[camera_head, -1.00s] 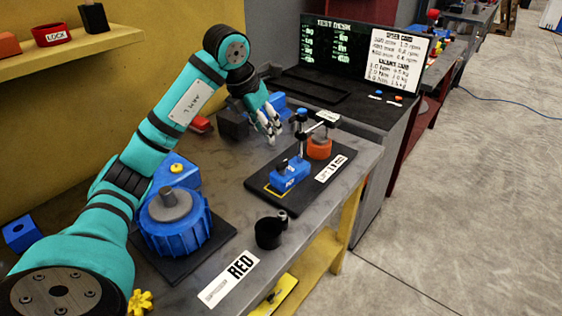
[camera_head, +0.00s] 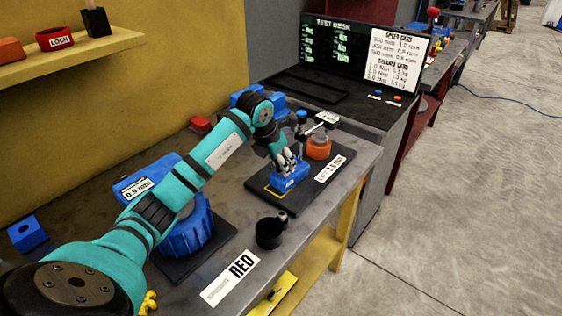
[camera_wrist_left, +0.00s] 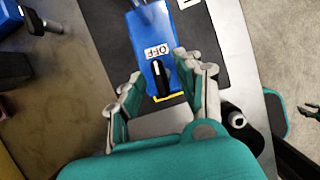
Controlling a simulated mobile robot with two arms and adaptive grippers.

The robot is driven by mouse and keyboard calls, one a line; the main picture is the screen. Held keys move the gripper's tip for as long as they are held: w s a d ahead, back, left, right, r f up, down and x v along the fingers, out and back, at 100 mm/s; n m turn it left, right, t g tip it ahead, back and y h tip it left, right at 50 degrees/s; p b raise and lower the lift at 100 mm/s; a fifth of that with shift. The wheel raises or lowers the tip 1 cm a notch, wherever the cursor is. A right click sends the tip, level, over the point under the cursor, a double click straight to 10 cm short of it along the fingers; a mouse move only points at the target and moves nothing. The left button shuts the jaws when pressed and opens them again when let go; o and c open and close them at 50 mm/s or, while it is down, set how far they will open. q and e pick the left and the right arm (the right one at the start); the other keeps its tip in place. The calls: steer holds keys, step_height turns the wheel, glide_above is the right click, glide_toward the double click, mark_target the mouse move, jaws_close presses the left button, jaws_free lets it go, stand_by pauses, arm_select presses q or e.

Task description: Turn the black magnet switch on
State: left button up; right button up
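The black magnet switch (camera_wrist_left: 159,78) is a small black lever with a pale stripe on a blue magnet base (camera_wrist_left: 151,35). A white label beside it in the left wrist view reads OFF. The blue base (camera_head: 289,181) stands on a dark plate on the bench in the head view, where the fingers hide the switch. My left gripper (camera_head: 287,165) is just above the base. In the left wrist view my left gripper (camera_wrist_left: 164,88) is open, with its fingers apart on either side of the switch. I see no clear contact. My right gripper is not in view.
A post with a clamp arm and an orange round part (camera_head: 319,149) stand behind the base on the dark plate (camera_head: 262,190). A black cup (camera_head: 269,233) is in front. A blue round unit (camera_head: 187,238) lies below my left arm. A screen (camera_head: 365,52) stands at the back.

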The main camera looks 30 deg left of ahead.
arm_select(q)
steer(key=shift+c, duration=0.7)
jaws_close()
steer(key=shift+m, duration=0.4)
steer(key=m+h+b, duration=0.1)
steer(key=m, duration=0.2)
steer(key=shift+a+b, duration=0.15)
steer(key=shift+b, duration=0.15)
steer(key=m+h, duration=0.1)
steer(key=m, duration=0.1)
steer(key=m+g+b, duration=0.1)
steer(key=m, duration=0.1)
steer(key=shift+w+g+h, duration=0.1)
steer(key=shift+g+h, duration=0.2)
steer(key=shift+h, duration=0.1)
steer(key=m+g, duration=0.1)
steer(key=m, duration=0.2)
steer(key=m+b, duration=0.1)
steer(key=m, duration=0.1)
steer(key=shift+w+m+g+h, duration=0.1)
steer(key=shift+m+g+h, duration=0.3)
steer(key=m+g, duration=0.1)
steer(key=m, duration=0.3)
steer(key=shift+g+b, duration=0.3)
steer(key=shift+b, duration=0.05)
steer(key=shift+m, duration=0.3)
